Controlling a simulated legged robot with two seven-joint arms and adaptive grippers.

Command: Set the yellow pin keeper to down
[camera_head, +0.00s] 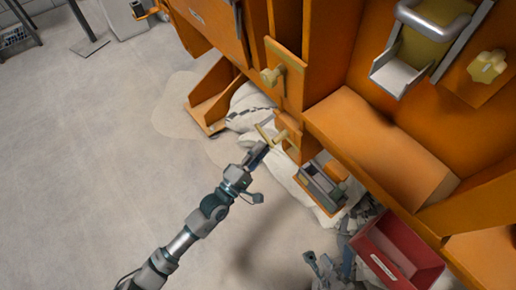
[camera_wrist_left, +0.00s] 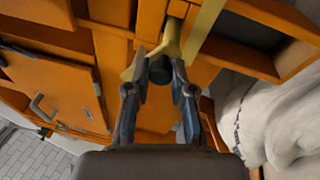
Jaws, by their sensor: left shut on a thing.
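The yellow pin keeper (camera_head: 280,135) sticks out of the lower part of the orange frame in the head view. It also shows at the top middle of the left wrist view (camera_wrist_left: 172,38), with a dark round end toward me. My left gripper (camera_head: 262,148) reaches it from the lower left. In the left wrist view its two fingers (camera_wrist_left: 159,68) are closed around the keeper's near end, partly hiding it. My right gripper (camera_head: 318,264) seems to be the grey jointed part low in the head view; its fingers are too small to read.
Another yellow knob (camera_head: 272,76) sits on the orange frame above. A yellow star-shaped knob (camera_head: 487,67) is at upper right. White sacks (camera_head: 250,103) lie behind the keeper. A red bin (camera_head: 398,250) and grey rubble stand at lower right.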

